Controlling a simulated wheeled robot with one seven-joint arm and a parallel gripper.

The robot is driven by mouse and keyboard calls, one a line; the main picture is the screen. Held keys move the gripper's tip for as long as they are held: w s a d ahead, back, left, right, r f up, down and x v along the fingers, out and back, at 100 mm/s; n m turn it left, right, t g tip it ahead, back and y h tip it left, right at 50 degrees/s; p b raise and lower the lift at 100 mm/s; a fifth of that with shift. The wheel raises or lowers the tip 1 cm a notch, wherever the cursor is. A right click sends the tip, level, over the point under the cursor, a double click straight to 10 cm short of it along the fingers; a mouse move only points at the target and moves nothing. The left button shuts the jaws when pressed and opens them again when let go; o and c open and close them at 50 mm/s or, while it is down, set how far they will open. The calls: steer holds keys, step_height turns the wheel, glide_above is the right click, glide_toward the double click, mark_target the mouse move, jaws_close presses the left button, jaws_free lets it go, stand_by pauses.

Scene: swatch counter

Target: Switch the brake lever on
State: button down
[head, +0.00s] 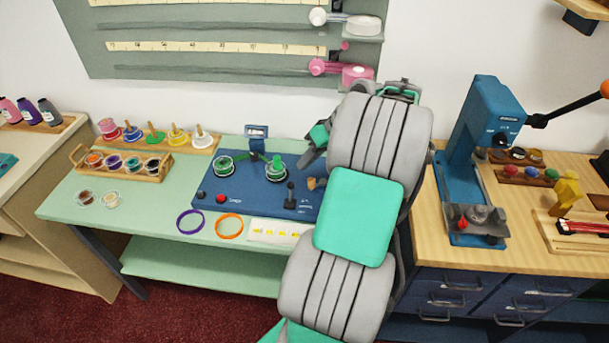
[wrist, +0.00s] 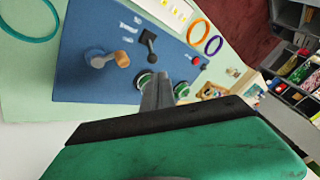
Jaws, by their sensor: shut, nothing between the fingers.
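A blue panel (head: 240,200) lies on the pale green counter. Near its right front stands a black lever (head: 290,194) with small white markings beside it, too small to read; I take it to be the brake lever. My gripper (head: 307,160) is over the panel's back right, apart from the lever. In the wrist view its fingers (wrist: 158,88) are together and empty.
Two green reels (head: 224,166) and a red button (head: 220,199) are on the panel. Purple (head: 190,221) and orange (head: 229,227) rings and a white card (head: 272,232) lie in front. A blue press (head: 468,160) stands right. My arm hides the counter's right end.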

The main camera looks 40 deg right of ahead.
mark_target(291, 192)
steer(key=shift+t, duration=0.4)
steer(key=s+d, duration=0.3)
steer(key=d, duration=0.1)
steer(key=shift+s+f, duration=0.25)
steer(key=shift+f, duration=0.1)
steer(key=x, duration=1)
steer(key=shift+s+b, duration=0.1)
steer(key=shift+b, duration=0.4)
